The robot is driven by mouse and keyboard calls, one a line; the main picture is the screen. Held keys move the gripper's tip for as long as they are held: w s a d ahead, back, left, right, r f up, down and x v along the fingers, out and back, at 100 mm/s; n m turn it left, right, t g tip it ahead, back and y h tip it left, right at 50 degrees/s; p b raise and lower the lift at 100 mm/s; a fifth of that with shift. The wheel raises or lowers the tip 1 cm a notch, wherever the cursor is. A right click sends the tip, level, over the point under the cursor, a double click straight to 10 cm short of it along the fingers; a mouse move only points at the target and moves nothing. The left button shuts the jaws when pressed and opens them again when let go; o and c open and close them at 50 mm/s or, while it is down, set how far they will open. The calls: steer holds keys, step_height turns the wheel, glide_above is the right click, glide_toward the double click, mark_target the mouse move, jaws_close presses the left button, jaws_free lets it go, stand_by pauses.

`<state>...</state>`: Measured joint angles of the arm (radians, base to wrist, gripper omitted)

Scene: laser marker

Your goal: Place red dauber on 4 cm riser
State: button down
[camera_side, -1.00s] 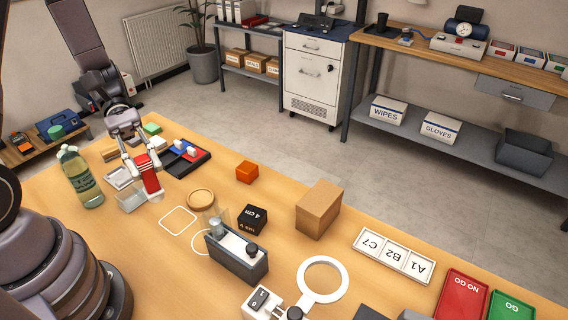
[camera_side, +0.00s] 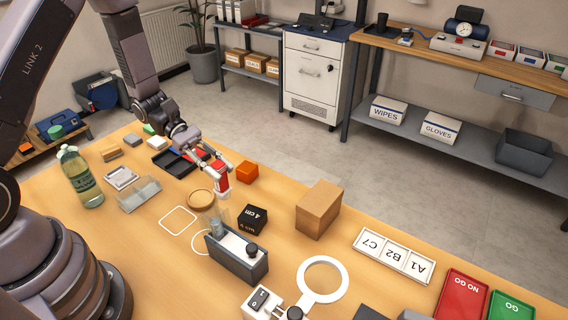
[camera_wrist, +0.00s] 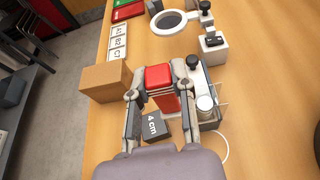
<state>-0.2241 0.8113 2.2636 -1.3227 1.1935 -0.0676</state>
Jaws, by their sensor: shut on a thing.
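The red dauber (camera_side: 220,172) is held between the fingers of my gripper (camera_side: 222,180), above the table in the side view. In the wrist view the red dauber (camera_wrist: 158,76) shows its red top, with my gripper (camera_wrist: 158,88) shut on its two sides. The black 4 cm riser (camera_side: 253,218) stands on the table just right of and below the held dauber in the side view. In the wrist view the riser (camera_wrist: 154,127) shows its "4 cm" label below the dauber, partly covered by it and my fingers. Its top looks bare where visible.
A grey marker fixture (camera_side: 237,255) with a clear guard stands close to the riser. A cardboard box (camera_side: 318,210) is on its other side. A dark tray (camera_side: 178,163) lies behind.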

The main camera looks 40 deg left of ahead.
steer(key=shift+w+d+f, duration=0.3)
steer(key=shift+w+f, duration=0.65)
steer(key=shift+f, duration=0.6)
steer(key=shift+w+d+f, duration=0.35)
steer(key=shift+w+f, duration=0.65)
steer(key=shift+f, duration=0.6)
steer(key=shift+w+d+f, duration=0.3)
steer(key=shift+w+f, duration=0.65)
steer(key=shift+f, duration=0.6)
steer(key=shift+f, duration=0.1)
steer(key=c, duration=1)
jaws_free()
steer(key=shift+o, duration=0.2)
